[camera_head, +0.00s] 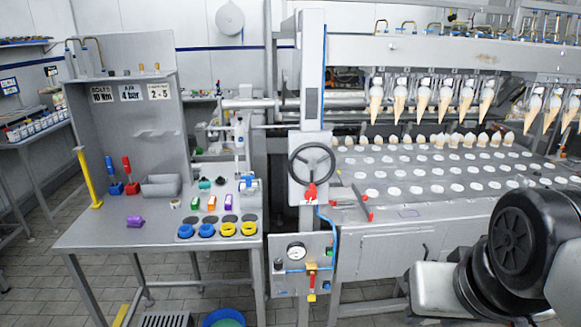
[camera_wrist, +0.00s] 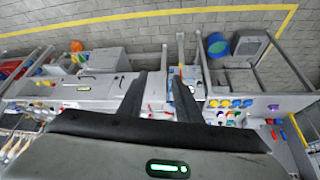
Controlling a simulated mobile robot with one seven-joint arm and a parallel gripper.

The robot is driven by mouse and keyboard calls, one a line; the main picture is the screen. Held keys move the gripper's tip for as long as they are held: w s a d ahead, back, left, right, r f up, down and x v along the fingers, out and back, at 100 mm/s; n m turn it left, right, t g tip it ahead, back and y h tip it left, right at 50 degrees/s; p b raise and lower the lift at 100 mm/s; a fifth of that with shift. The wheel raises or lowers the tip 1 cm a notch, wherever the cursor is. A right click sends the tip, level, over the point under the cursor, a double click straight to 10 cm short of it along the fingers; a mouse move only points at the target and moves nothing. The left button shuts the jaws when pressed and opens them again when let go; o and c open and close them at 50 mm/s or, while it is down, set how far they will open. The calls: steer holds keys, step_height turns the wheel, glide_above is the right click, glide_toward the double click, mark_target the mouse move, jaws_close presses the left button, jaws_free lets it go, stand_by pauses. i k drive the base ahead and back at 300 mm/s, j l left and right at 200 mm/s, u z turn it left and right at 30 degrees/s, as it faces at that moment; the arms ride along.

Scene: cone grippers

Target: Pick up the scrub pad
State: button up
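I cannot tell for certain which item is the scrub pad. A small purple block (camera_head: 135,221) lies alone near the front left of the grey workbench (camera_head: 100,236). In the head view the fingers are not seen.
Blue and yellow rings (camera_head: 228,229) sit at the bench's front right. Red-handled tools (camera_head: 127,170) and a grey bin (camera_head: 161,186) stand behind. A yellow post (camera_head: 87,178) rises at the left. A valve wheel (camera_head: 311,163) and the cone machine (camera_head: 440,170) fill the right.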

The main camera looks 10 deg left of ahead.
mark_target(133, 220)
steer(key=u, duration=1.6)
steer(key=z, duration=1.75)
steer(key=u, duration=1.75)
steer(key=i+j+z, duration=0.1)
steer(key=i+j, duration=0.25)
steer(key=i, duration=0.3)
steer(key=i+j+z, duration=0.1)
steer(key=i+j, duration=0.3)
steer(key=i, duration=0.3)
steer(key=i+j+z, duration=0.1)
steer(key=i+j, duration=0.35)
steer(key=i, duration=0.2)
